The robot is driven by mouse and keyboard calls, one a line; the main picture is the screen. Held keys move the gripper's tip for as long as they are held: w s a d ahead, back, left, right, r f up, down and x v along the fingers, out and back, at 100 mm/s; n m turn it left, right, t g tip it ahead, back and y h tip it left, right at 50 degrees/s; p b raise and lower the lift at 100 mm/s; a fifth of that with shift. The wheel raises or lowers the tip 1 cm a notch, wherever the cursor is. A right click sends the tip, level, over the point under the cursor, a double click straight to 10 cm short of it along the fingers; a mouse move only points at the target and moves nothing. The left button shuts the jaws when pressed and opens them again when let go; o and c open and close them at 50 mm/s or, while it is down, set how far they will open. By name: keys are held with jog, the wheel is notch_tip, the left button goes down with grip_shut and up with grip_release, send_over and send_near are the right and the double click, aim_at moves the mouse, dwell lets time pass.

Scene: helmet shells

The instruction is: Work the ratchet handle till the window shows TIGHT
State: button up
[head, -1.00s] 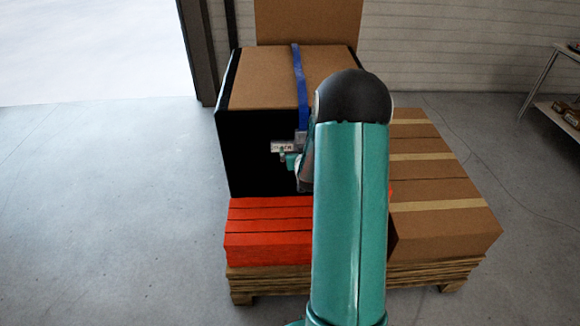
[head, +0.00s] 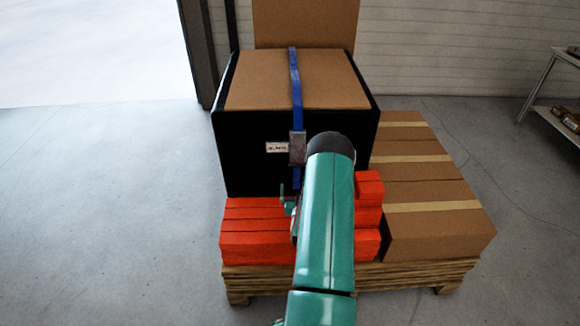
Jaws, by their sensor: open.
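The ratchet (head: 297,147) is a grey metal block on the blue strap (head: 296,90), against the black front of the large box. The white window label (head: 277,147) sits just left of it. Its lettering is too small to read. I cannot make out the handle's position. My gripper (head: 286,197) shows small and partly hidden at the left of my teal arm, below the ratchet and apart from it. It is open, and I see nothing held in it.
The black-sided box (head: 240,150) with a cardboard top stands behind red blocks (head: 250,240) on a wooden pallet (head: 400,280). Taped cardboard boxes (head: 440,225) fill the right side. The floor at left is clear. A shelf (head: 548,90) stands far right.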

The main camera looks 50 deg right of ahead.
aim_at(298, 163)
jog(key=x, duration=1.3)
jog(key=shift+w+d, duration=0.1)
jog(key=shift+d, duration=0.25)
